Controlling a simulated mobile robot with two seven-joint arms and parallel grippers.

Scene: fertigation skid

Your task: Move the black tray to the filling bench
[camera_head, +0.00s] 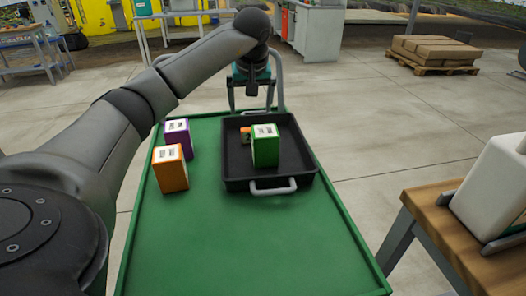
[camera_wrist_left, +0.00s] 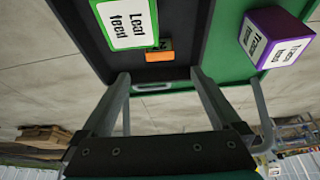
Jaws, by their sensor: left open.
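The black tray (camera_head: 238,172) lies on the green cart top (camera_head: 235,245); its wall also shows in the left wrist view (camera_wrist_left: 80,45). It holds a green box (camera_head: 265,150), labelled "Leaf feed" in the wrist view (camera_wrist_left: 127,22), and a small orange tag (camera_head: 246,135). A pale handle (camera_head: 272,190) is on the tray's near side. My left gripper (camera_head: 251,108) is open at the tray's far side. In the wrist view its fingers (camera_wrist_left: 160,76) stand either side of the tray's far handle (camera_wrist_left: 150,90), not closed on it. My right gripper is not in view.
An orange box (camera_head: 170,170) and a purple box (camera_head: 179,138) stand on the cart left of the tray. A wooden-topped bench (camera_head: 425,205) with a white container (camera_head: 495,185) is at right; no sign names it. A loaded pallet (camera_head: 433,50) stands behind. Open floor lies between.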

